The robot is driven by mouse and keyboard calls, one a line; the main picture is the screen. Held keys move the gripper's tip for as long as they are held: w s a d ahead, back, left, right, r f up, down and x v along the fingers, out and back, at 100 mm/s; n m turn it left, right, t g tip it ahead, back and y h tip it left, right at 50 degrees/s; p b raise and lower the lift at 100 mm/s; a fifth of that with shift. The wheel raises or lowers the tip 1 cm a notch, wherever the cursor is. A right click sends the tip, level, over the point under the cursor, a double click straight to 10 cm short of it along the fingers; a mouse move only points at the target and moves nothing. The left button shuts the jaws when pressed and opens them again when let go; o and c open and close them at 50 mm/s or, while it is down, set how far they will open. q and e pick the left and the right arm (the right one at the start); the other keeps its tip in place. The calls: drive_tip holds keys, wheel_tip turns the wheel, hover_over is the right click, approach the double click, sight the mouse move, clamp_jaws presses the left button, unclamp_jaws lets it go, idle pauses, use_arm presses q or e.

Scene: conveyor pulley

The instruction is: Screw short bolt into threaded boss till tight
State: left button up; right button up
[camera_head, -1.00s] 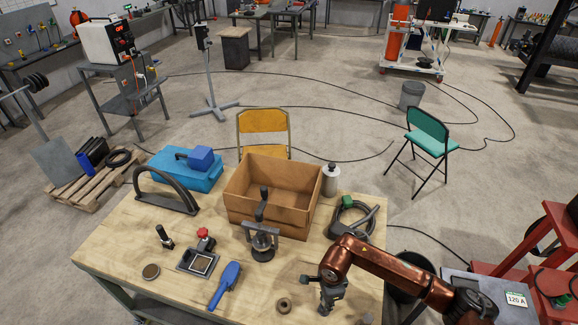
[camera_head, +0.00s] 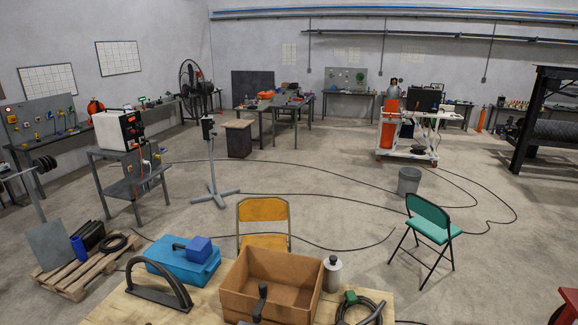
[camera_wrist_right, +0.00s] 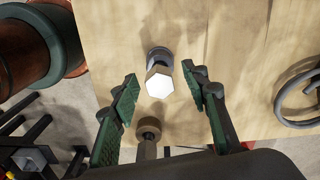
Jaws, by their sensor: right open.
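In the right wrist view a bolt with a bright hexagonal head (camera_wrist_right: 159,83) stands between the fingers of my right gripper (camera_wrist_right: 160,78). A dark grey round part (camera_wrist_right: 159,55) shows just behind the head; I cannot tell whether it is the threaded boss or how far the bolt is in it. My right gripper is open, with its green-padded fingers on both sides of the head and apart from it. A brownish round-topped piece (camera_wrist_right: 149,127) on a narrower stem shows nearer the palm. My left gripper is not in view.
A grey ring (camera_wrist_right: 301,101) lies on the wooden tabletop (camera_wrist_right: 240,60) at right in the wrist view. In the head view a brown box (camera_head: 268,285), a blue case (camera_head: 183,262), a black curved handle (camera_head: 158,287) and a coiled hose (camera_head: 366,308) crowd the table's far side.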

drive_tip(key=shift+r+p, duration=1)
drive_tip(key=shift+r, duration=1.95)
drive_tip(key=shift+f, duration=0.1)
